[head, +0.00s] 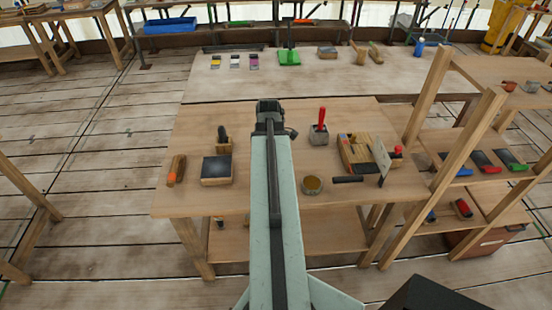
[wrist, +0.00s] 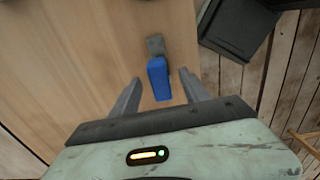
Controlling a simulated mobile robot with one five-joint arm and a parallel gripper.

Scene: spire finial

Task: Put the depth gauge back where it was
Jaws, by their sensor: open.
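My gripper (wrist: 160,78) is open in the wrist view, its two fingers spread wide. A blue block-like piece with a grey end (wrist: 158,78) lies on a pale wooden surface (wrist: 80,60). It shows between the fingers, with gaps on both sides, so nothing is gripped. I cannot tell for sure that this is the depth gauge, nor how far below the fingertips it is. In the head view my arm covers the middle of the workbench (head: 190,130), and the gripper fingers are not visible there.
A shelf rack (head: 490,130) stands right. A black box (wrist: 238,25) is beside the wooden surface.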

